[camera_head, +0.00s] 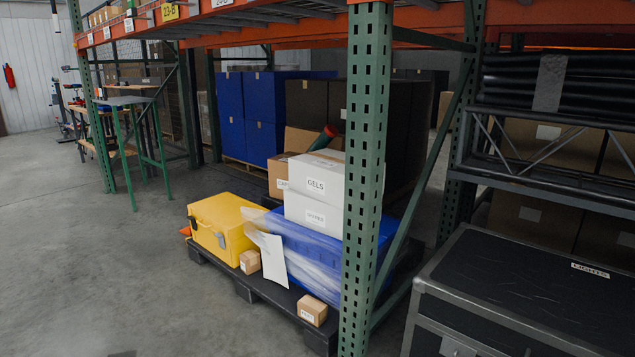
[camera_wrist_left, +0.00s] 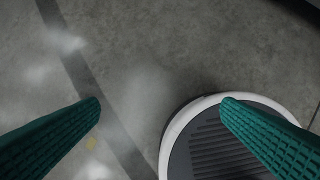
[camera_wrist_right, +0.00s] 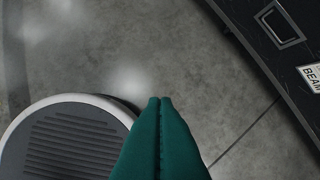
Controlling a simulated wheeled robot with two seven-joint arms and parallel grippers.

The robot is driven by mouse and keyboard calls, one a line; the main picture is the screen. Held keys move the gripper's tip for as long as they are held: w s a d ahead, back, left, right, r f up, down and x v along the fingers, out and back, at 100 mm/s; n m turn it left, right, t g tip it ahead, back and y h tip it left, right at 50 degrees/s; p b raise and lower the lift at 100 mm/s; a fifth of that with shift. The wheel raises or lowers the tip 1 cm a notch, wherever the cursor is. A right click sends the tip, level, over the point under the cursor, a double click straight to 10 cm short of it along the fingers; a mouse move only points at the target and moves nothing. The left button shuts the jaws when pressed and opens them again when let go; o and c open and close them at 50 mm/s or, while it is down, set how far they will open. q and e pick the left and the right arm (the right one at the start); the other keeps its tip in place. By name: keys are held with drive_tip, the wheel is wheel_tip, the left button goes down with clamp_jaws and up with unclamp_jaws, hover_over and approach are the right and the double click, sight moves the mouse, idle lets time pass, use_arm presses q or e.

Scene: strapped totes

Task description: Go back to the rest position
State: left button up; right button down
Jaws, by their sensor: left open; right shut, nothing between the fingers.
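My left gripper (camera_wrist_left: 162,102) shows in the left wrist view with its two green fingers wide apart and nothing between them. It is above bare concrete floor, beside my own round base. My right gripper (camera_wrist_right: 160,100) shows in the right wrist view with its fingers together and empty. It is also over the floor and my base, left of a black case (camera_wrist_right: 270,50). Neither gripper appears in the head view.
A dark pallet (camera_head: 265,305) holds a yellow case (camera_head: 222,222), a wrapped blue tote (camera_head: 310,245), white boxes (camera_head: 315,180) and small cartons. A green rack post (camera_head: 364,180) stands in front. A black case (camera_head: 530,285) is at right. Floor at left is clear.

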use_arm(q)
wheel_tip(320, 180, down, 14)
drive_tip(key=s+g+p, duration=0.1)
drive_tip(key=s+p, duration=0.1)
drive_tip(key=p, duration=1.1)
use_arm(e)
wheel_tip(320, 180, down, 14)
drive_tip(key=s+g, duration=0.2)
use_arm(q)
drive_tip(key=s+a+f+p, duration=0.1)
drive_tip(key=s+f+p, duration=0.1)
drive_tip(key=s+p, duration=0.3)
drive_tip(key=s+a+f+g+p, duration=0.1)
drive_tip(key=s+p, duration=0.4)
drive_tip(key=s, duration=0.5)
wheel_tip(320, 180, down, 2)
drive_tip(key=shift+s+a+f+g, duration=0.2)
drive_tip(key=shift+s+a+g, duration=0.15)
drive_tip(key=shift+a, duration=0.1)
use_arm(e)
drive_tip(key=s+d+f, duration=0.1)
drive_tip(key=s+f, duration=0.1)
drive_tip(key=s, duration=0.6)
drive_tip(key=s+d+f, duration=0.1)
drive_tip(key=s+f, duration=0.2)
drive_tip(key=s, duration=0.5)
drive_tip(key=shift+s+d+f+g, duration=0.15)
drive_tip(key=shift+d+f+g, duration=0.05)
drive_tip(key=shift+g, duration=0.2)
